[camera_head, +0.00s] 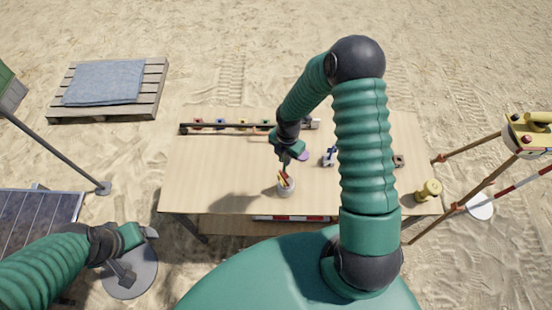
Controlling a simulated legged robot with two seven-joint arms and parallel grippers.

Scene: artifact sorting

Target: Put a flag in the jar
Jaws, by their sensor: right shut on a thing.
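A small pale jar (286,188) stands upright near the front middle of the wooden table. A small red and yellow flag (283,177) shows at its mouth, under my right gripper. My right gripper (284,163) is just above the jar and shut on a thin thing that looks like a flag's stick; its fingers hide part of it. I cannot tell how deep the flag sits in the jar. My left gripper (136,252) is far to the left of the table, away from the jar, over a grey round disc (134,282); its jaws are unclear.
A long rack (228,126) with several coloured items runs along the back of the table (205,165). A purple item (304,155) lies right of my gripper. A yellow spool-like object (428,190) stands at the right edge. A tripod is at the right.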

